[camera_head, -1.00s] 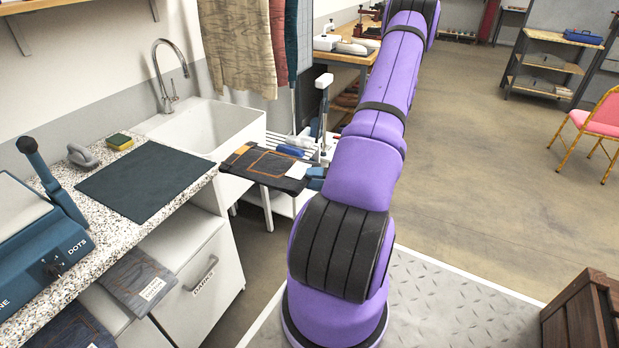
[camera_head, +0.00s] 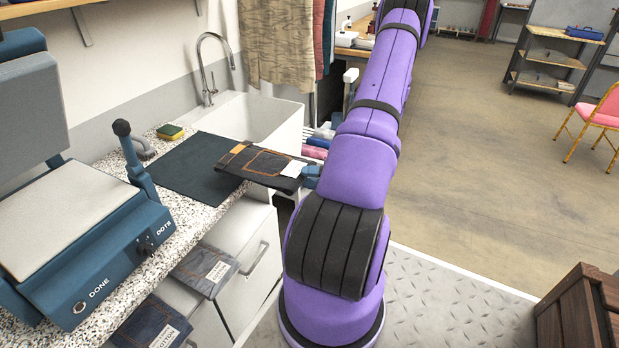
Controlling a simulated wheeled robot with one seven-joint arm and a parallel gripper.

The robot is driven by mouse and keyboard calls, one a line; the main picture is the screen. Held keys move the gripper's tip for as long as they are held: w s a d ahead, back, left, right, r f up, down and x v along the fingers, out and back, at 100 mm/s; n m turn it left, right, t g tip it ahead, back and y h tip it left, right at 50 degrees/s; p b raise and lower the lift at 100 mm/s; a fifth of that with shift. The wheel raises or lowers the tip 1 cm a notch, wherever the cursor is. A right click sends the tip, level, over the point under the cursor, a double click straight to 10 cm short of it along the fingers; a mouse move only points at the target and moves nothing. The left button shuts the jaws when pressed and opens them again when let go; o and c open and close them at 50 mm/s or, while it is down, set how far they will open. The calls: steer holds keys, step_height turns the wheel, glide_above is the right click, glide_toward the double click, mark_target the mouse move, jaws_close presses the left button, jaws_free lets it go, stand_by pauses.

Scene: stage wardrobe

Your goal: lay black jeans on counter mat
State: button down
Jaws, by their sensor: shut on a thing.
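The folded black jeans (camera_head: 262,165) have orange stitching and a white label at the right end. My gripper (camera_head: 308,176), blue and partly hidden by my purple arm, is shut on their right end. It holds them roughly flat, with their left end over the right edge of the dark counter mat (camera_head: 190,168). I cannot tell whether the jeans touch the mat. The mat lies flat and bare on the speckled counter.
A blue heat press (camera_head: 95,235) with a raised lever stands on the counter left of the mat. A sponge (camera_head: 170,131) and a grey object lie behind the mat. A white sink (camera_head: 255,120) adjoins the counter. Other folded jeans (camera_head: 207,265) are below the counter.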

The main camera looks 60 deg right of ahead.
mark_target(261, 164)
steer(key=shift+d+x, duration=0.15)
steer(key=shift+x, duration=0.6)
steer(key=shift+d+x, duration=0.15)
steer(key=shift+x, duration=0.6)
steer(key=shift+w+a+f, duration=0.1)
steer(key=shift+w+a, duration=0.05)
steer(key=shift+w, duration=2.1)
steer(key=shift+w+a+r, duration=0.1)
steer(key=shift+w+a, duration=0.1)
steer(key=shift+w, duration=2)
steer(key=shift+w+a+f, duration=0.1)
steer(key=shift+w+a, duration=0.05)
steer(key=shift+w, duration=2.1)
steer(key=shift+f, duration=2.1)
jaws_free()
steer(key=shift+s, duration=0.1)
steer(key=s, duration=1.1)
steer(key=shift+d, duration=0.45)
steer(key=shift+w, duration=0.1)
